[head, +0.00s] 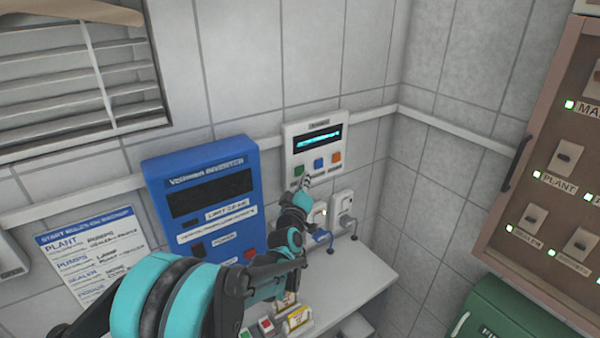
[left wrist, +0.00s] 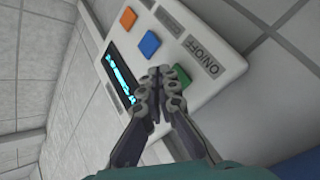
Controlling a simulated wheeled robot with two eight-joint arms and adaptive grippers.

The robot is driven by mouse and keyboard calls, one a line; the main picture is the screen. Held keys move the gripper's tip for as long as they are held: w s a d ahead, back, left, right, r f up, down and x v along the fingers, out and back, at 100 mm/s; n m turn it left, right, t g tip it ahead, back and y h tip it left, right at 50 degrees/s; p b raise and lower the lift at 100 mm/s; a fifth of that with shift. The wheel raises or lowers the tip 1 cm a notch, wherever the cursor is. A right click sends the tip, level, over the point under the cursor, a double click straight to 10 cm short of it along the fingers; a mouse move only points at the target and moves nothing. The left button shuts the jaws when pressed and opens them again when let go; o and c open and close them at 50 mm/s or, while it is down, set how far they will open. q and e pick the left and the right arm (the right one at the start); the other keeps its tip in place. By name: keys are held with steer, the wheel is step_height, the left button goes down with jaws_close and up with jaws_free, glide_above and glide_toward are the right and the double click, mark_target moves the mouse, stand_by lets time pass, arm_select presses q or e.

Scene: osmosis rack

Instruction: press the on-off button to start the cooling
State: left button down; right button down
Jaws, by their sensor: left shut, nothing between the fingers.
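The white control panel (head: 297,147) is on the back wall, with a lit cyan display (head: 318,139) and green, blue and orange buttons. In the left wrist view the panel (left wrist: 222,36) appears turned, and the green button (left wrist: 181,75) sits beside the ON/OFF label (left wrist: 199,56). My left gripper (head: 306,184) is shut and empty, just below the panel's lower left part in the head view. In the left wrist view its fingertips (left wrist: 160,76) are close beside the green button and overlap the panel. I cannot tell whether they touch. My right gripper is not in view.
A blue inverter box (head: 158,170) is left of the panel. Plugged sockets (head: 342,203) are below right, above a white shelf (head: 365,275). A brown switch cabinet (head: 535,190) and a green box (head: 520,315) are at the right.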

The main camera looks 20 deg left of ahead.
arm_select(q)
steer(key=shift+s+d, duration=0.8)
steer(key=shift+d, duration=0.2)
steer(key=shift+s+d, duration=0.75)
steer(key=shift+d, duration=0.2)
steer(key=s+d, duration=0.7)
steer(key=d, duration=0.2)
steer(key=shift+s+d, duration=0.15)
steer(key=shift+d, duration=0.05)
steer(key=shift+b, duration=0.3)
